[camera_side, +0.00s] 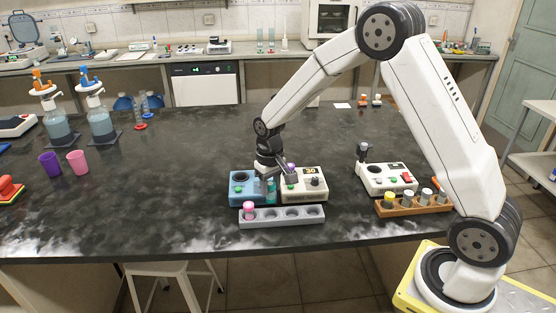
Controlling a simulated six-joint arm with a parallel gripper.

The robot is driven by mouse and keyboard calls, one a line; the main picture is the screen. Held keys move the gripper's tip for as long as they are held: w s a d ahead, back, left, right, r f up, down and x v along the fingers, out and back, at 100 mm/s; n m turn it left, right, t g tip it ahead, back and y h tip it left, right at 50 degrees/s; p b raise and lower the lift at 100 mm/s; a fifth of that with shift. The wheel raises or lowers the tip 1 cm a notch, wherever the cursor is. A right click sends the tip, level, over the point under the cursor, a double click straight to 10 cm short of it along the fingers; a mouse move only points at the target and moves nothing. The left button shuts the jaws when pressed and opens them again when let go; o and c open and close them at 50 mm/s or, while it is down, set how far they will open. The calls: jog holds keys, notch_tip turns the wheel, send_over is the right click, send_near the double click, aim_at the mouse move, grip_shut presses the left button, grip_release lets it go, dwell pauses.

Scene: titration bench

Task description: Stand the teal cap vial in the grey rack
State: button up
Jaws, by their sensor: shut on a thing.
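The grey rack (282,222) lies near the front of the dark bench, below my gripper in the picture. A vial with a pink cap (249,208) stands in its leftmost hole; the holes to the right look empty. My gripper (273,180) points down above and behind the rack, in front of the two instruments. It is shut on the teal cap vial (271,185), which is small and mostly hidden by the fingers and blends with the blue instrument behind it. I cannot tell how far its lower end is from the rack.
A blue instrument (240,190) and a cream one with a display (306,191) stand right behind the rack. A white instrument (375,184) and a wooden rack with vials (403,208) stand to the right. Purple (50,164) and pink cups (77,162) stand left. The bench left of the rack is clear.

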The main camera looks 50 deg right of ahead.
aim_at(271, 197)
jog(key=shift+f, duration=1.95)
jog(key=shift+f, duration=1.4)
dwell(1.7)
jog(key=o, duration=1.3)
jog(key=shift+r, duration=0.15)
jog(key=shift+r, duration=2.85)
jog(key=shift+s, duration=0.1)
